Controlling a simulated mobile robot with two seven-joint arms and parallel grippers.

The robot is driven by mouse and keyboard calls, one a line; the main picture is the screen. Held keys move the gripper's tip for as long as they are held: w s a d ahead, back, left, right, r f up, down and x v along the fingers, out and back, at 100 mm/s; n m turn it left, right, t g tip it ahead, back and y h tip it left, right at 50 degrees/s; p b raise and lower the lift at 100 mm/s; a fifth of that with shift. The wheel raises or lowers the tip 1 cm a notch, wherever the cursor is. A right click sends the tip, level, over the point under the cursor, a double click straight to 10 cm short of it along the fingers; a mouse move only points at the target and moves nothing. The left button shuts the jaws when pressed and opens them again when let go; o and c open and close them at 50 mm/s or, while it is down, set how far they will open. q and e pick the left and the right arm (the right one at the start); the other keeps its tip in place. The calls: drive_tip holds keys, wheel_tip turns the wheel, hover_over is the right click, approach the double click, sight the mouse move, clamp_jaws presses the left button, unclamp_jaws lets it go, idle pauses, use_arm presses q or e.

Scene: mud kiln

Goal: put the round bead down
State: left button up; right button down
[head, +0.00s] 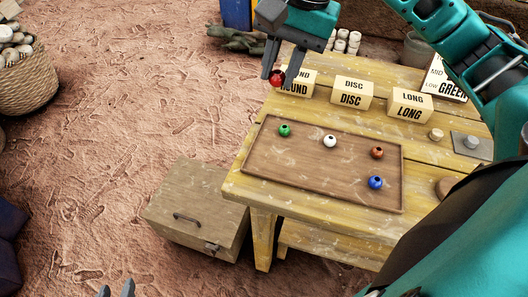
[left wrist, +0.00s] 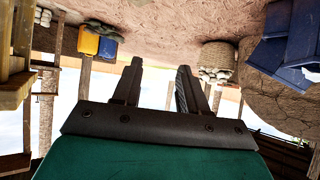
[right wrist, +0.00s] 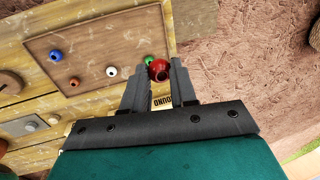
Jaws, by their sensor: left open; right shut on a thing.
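A shiny red round bead (head: 277,78) is held between the fingertips of my right gripper (head: 280,76), which is shut on it. In the head view it overlaps the left edge of the ROUND sign (head: 301,85), near the table's back left corner. The right wrist view shows the red bead (right wrist: 159,70) between the fingers, with the ROUND sign (right wrist: 163,102) partly hidden behind them. I cannot tell the bead's exact height. My left gripper (head: 116,291) shows only its fingertips at the bottom edge of the head view. In the left wrist view it is open and empty (left wrist: 158,70).
A brown tray (head: 260,165) on the wooden table holds green, white, orange and blue beads, spaced apart. A DISC sign (head: 352,93) and a LONG sign (head: 409,104) stand along the back. A wooden box (head: 195,205) sits on the floor left of the table.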

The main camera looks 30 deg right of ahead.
drive_tip(key=b, duration=0.2)
hover_over(274, 160)
drive_tip(key=f, duration=1.4)
drive_tip(key=shift+s+d+f, duration=0.1)
drive_tip(key=shift+s+d, duration=0.1)
drive_tip(key=shift+f, duration=0.5)
drive_tip(key=x, duration=0.3)
drive_tip(key=shift+s+d+f+b, duration=0.2)
drive_tip(key=shift+s+f+b, duration=0.05)
drive_tip(key=shift+b, duration=0.15)
drive_tip(key=shift+f, duration=0.35)
use_arm(q)
drive_tip(key=shift+w+d+f, duration=0.3)
drive_tip(key=shift+d+f, duration=0.25)
drive_tip(key=shift+d, duration=0.2)
use_arm(e)
drive_tip(key=shift+f, duration=0.2)
drive_tip(key=c, duration=1.2)
unclamp_jaws()
drive_tip(key=shift+r, duration=0.1)
use_arm(q)
drive_tip(key=shift+f, duration=0.1)
